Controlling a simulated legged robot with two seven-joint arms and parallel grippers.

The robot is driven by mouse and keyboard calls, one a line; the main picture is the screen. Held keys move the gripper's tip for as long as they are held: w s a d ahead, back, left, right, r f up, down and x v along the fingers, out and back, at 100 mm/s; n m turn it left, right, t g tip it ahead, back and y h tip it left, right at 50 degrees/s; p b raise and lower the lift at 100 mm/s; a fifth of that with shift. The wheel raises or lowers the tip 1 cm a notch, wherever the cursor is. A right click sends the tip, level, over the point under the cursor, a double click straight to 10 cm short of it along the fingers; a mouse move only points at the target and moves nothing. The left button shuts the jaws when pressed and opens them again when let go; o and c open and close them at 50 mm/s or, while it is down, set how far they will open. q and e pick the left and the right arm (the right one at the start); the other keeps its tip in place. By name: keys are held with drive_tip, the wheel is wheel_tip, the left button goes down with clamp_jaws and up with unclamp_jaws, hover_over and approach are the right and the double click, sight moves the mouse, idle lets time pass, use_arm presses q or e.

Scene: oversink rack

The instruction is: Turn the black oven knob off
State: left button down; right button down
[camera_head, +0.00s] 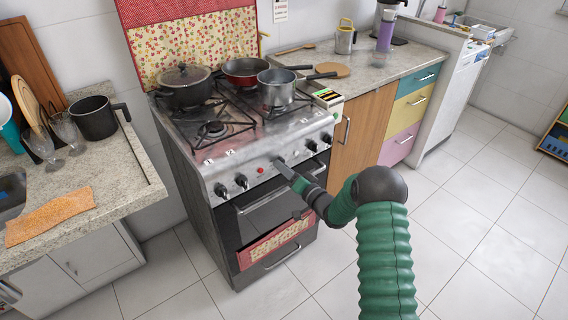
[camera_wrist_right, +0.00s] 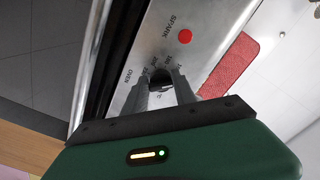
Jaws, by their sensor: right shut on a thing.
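The stove (camera_head: 240,160) has a silver front panel with a row of black knobs and a red button. My right gripper (camera_head: 283,165) reaches in from the right and meets the panel just right of the red button. In the right wrist view, my right gripper (camera_wrist_right: 161,80) is shut on the black oven knob (camera_wrist_right: 160,77), beside the printed word OVEN. The fingers hide most of the knob, so its angle cannot be read. My left gripper is not in view.
Other black knobs (camera_head: 241,181) sit left of the gripper, with more to its right. Pots (camera_head: 185,86) and pans stand on the stove top. The oven door (camera_head: 270,205) below is closed, with a red patterned cloth (camera_head: 275,243) on it. The floor in front is clear.

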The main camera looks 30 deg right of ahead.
drive_tip(key=m, duration=0.1)
drive_tip(key=m+p, duration=0.1)
drive_tip(key=r+m+p, duration=0.1)
drive_tip(key=shift+d+m, duration=0.3)
drive_tip(key=shift+m, duration=0.1)
drive_tip(key=m+p, duration=0.1)
drive_tip(key=m, duration=0.2)
drive_tip(key=shift+p, duration=0.4)
drive_tip(key=shift+f+m, duration=0.15)
drive_tip(key=shift+m, duration=0.45)
drive_tip(key=shift+p, duration=0.3)
drive_tip(key=shift+f, duration=0.1)
drive_tip(key=c, duration=1.3)
unclamp_jaws()
drive_tip(key=shift+o, duration=1.2)
drive_tip(key=shift+f, duration=0.1)
drive_tip(key=shift+o, duration=0.3)
drive_tip(key=shift+f, duration=0.1)
